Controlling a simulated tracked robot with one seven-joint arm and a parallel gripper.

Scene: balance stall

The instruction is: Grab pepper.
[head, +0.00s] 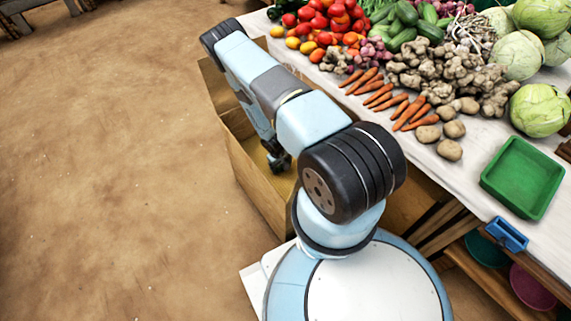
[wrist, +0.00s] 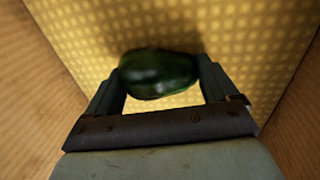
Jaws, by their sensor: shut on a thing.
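A dark green pepper (wrist: 157,73) sits between the two fingers of my gripper (wrist: 160,80) in the wrist view. The fingers are shut on its left and right sides. In the head view my gripper (head: 278,160) points down inside a tall brown box (head: 240,160) at the left of the stall table. The pepper cannot be made out in the head view. In the wrist view the yellow patterned bottom of the box (wrist: 225,35) shows behind the pepper. I cannot tell whether the pepper touches it.
A white-topped stall table (head: 470,175) holds tomatoes (head: 335,18), carrots (head: 370,85), ginger (head: 450,75), cabbages (head: 540,108) and potatoes (head: 450,150). An empty green tray (head: 522,178) lies at its right. Open floor (head: 110,180) is at left. The box walls surround my gripper.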

